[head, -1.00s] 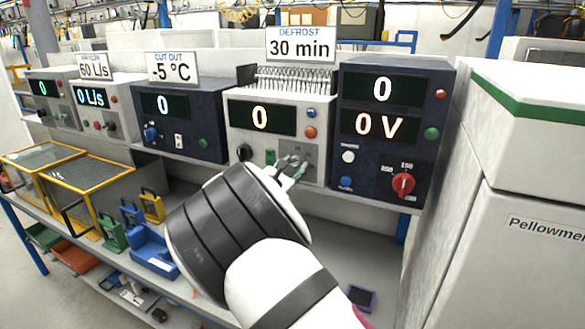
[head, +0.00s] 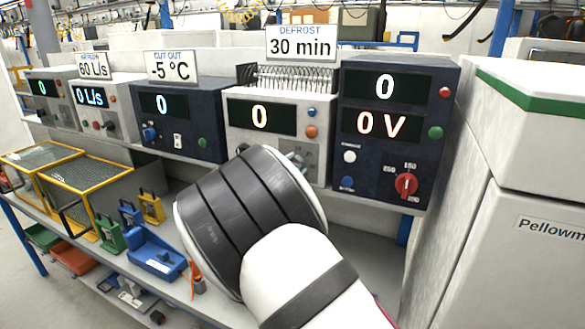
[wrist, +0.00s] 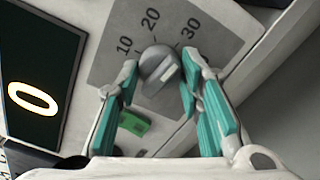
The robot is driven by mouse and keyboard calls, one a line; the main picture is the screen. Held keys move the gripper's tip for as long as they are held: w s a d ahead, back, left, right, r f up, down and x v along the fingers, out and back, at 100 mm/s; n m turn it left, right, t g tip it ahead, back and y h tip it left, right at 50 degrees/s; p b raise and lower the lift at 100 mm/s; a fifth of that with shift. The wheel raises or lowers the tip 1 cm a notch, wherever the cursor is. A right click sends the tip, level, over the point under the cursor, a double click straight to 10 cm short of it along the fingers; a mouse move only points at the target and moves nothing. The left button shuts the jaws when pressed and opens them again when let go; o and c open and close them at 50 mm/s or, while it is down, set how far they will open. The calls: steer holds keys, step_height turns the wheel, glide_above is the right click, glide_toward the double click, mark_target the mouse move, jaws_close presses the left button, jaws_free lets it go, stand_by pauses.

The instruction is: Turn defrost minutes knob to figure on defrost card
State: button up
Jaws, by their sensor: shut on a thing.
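The defrost card (head: 301,43) reads "30 min" and stands above the white unit (head: 232,148), whose display (head: 261,117) shows 0. In the wrist view the defrost minutes knob (wrist: 158,66) is grey and round, on a grey plate (wrist: 112,62) marked 10, 20 and 30. A pale line shows on its face; I cannot tell exactly which figure it points to. My gripper (wrist: 158,82) has its teal-padded fingers on either side of the knob, closed on it. In the head view my arm hides the knob and most of the gripper.
A dark unit (head: 345,100) with a red knob (head: 406,185) stands close on the right. Another dark unit (head: 180,105), under the -5 °C card (head: 171,66), is on the left. A green switch (wrist: 134,123) sits close below the knob.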

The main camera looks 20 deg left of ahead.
stand_by(0.4)
steer(key=o, duration=1.2)
steer(key=shift+c, duration=0.2)
steer(key=s+a, duration=0.1)
steer(key=s, duration=1.1)
steer(key=shift+a, duration=0.35)
